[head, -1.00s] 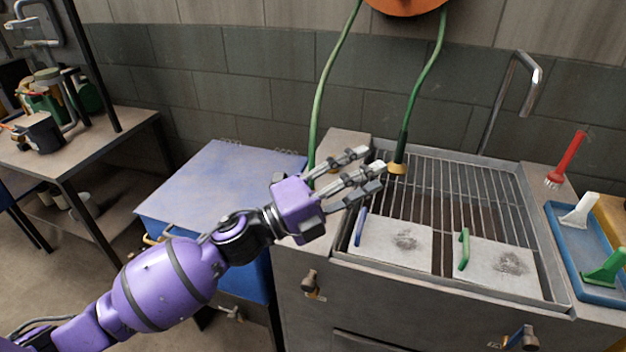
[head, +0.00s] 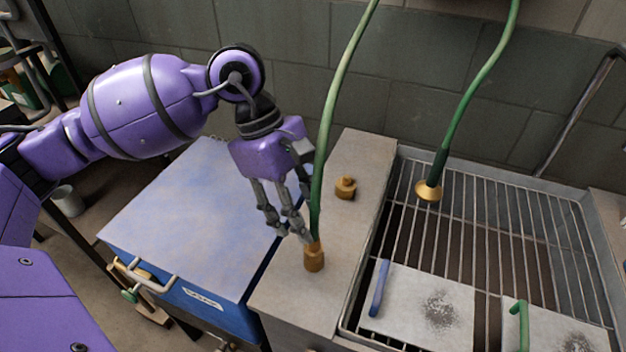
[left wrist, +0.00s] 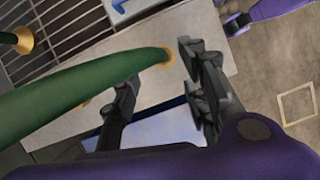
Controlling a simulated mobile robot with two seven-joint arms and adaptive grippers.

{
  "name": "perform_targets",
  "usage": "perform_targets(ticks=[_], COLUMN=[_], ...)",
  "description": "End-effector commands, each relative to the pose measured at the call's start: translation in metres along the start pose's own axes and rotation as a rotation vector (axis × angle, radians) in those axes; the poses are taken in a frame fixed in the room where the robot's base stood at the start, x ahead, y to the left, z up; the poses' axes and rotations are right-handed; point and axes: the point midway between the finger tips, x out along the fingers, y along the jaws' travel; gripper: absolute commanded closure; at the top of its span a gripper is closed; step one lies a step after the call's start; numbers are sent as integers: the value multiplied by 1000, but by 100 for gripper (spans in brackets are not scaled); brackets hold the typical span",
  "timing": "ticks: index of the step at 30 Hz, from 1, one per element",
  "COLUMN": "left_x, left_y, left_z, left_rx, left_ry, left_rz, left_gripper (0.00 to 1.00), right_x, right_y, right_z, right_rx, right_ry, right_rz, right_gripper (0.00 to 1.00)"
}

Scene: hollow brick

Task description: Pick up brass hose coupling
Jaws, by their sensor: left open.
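A brass hose coupling (head: 314,257) sits upright on the grey counter at the lower end of the left green hose (head: 328,130). In the left wrist view part of the coupling (left wrist: 168,57) shows as a brass rim at the hose end. My left gripper (head: 290,226) points down just left of the coupling and hose. Its fingers are open and hold nothing; in the left wrist view the open fingers (left wrist: 160,80) are spread beside the hose end. Contact with the hose cannot be told. My right gripper is in neither view.
A separate brass fitting (head: 345,188) sits behind the coupling on the counter. A second green hose with a flared brass end (head: 428,190) hangs over the sink grate (head: 500,225). A blue chest (head: 190,220) stands left, its top clear. Handled plates (head: 420,306) lie on the grate.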

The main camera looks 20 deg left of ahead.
Motion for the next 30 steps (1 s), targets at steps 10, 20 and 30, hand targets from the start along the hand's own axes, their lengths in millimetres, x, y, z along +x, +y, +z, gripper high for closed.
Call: perform_targets(ticks=[10, 20, 30], left_x=[44, 67, 67], left_y=[-7, -6, -6], left_z=[4, 2, 2], left_rx=[-3, -5, -5], left_ry=[-5, -4, -5], left_rz=[0, 1, 1], left_gripper=[59, 59, 91], right_x=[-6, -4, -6], right_y=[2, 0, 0], right_z=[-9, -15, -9], right_rx=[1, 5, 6], right_ry=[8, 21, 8], right_rz=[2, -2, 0], right_gripper=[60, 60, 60])
